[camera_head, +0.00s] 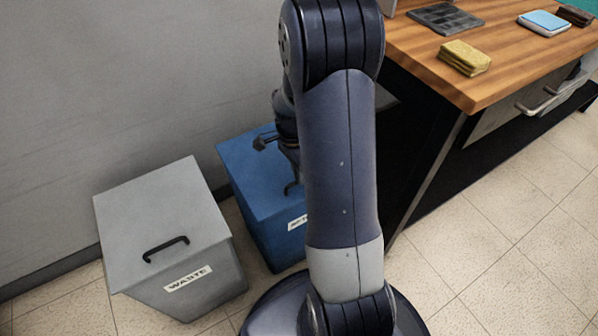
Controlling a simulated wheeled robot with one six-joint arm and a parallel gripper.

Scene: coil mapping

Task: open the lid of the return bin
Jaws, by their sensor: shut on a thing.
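The return bin (247,207) is a blue box on the floor beside the wall, with a partly hidden white label (298,223) on its front. Its flat blue lid (243,165) lies closed on top. My arm hides the right part of the bin, the rest of the handle and most of the fingertips.
A grey bin (165,215) labelled WASTE, with a black handle, stands left of the blue bin. A wooden-topped bench (490,55) stands at the right, bearing a yellow sponge (465,57), a dark tray (446,18) and a blue-topped item (544,22). Tiled floor is free at the lower right.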

